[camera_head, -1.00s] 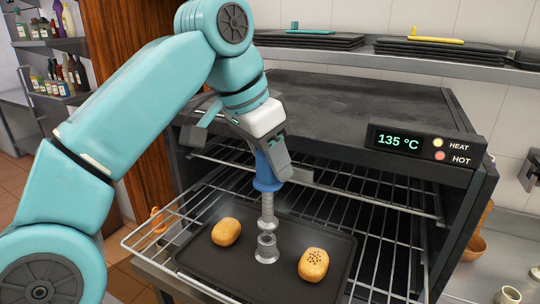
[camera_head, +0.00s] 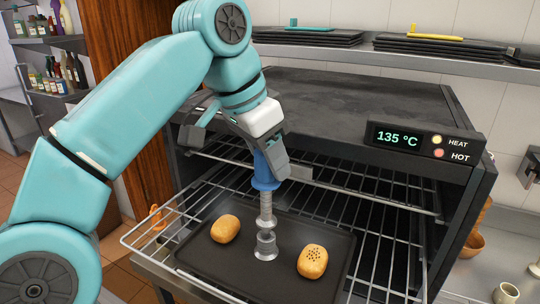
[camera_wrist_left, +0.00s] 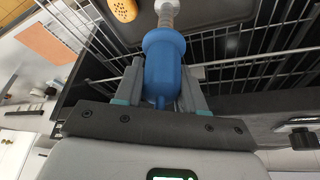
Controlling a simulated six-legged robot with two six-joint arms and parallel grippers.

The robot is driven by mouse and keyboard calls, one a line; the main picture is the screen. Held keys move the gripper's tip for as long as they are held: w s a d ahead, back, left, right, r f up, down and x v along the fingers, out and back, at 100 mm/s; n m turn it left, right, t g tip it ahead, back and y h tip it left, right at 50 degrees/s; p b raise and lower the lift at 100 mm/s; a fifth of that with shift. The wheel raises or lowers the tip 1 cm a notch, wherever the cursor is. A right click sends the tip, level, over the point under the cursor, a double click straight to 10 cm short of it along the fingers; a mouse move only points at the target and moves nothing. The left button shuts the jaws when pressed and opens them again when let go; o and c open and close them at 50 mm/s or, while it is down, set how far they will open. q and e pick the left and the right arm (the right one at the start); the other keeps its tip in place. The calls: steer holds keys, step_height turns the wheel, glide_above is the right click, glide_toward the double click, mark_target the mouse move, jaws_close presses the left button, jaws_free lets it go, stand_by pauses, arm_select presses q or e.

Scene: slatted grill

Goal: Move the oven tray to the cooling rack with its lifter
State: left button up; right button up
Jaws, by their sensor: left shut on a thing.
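A dark oven tray (camera_head: 210,265) lies on a wire oven rack (camera_head: 372,248) that is pulled out of the oven. Two bread rolls sit on it, a plain one (camera_head: 225,229) at left and a dotted one (camera_head: 312,262) at right. The lifter has a blue handle (camera_head: 264,172) and a metal shaft, and stands upright with its foot at the tray's middle. My left gripper (camera_head: 268,152) is shut on the blue handle, which also shows between its fingers in the left wrist view (camera_wrist_left: 163,62). Whether the foot is locked to the tray is unclear. I see no cooling rack for certain.
The oven (camera_head: 350,100) stands behind, its display (camera_head: 398,139) reading 135 °C with HEAT and HOT lamps lit. A shelf above holds stacked dark trays (camera_head: 440,47) with yellow and teal pieces. A counter with small vessels (camera_head: 507,293) is at right.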

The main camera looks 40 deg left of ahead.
mark_target(270, 174)
arm_select(q)
steer(key=shift+f+b, duration=1.1)
steer(key=shift+f, duration=0.4)
steer(key=shift+r+m+p, duration=0.2)
steer(key=shift+m+p, duration=0.25)
steer(key=shift+m, duration=0.05)
steer(key=shift+m+h+p, duration=0.45)
steer(key=shift+m+h, duration=0.05)
steer(key=shift+m, duration=0.4)
steer(key=shift+d+f+m, duration=0.1)
steer(key=shift+f+m, duration=0.05)
steer(key=shift+m, duration=0.15)
steer(key=shift+s+m+g+h+p, duration=0.1)
steer(key=shift+m+g+h+p, duration=0.3)
steer(key=shift+m+p, duration=0.45)
steer(key=shift+d+m, duration=0.1)
steer(key=shift+m, duration=0.65)
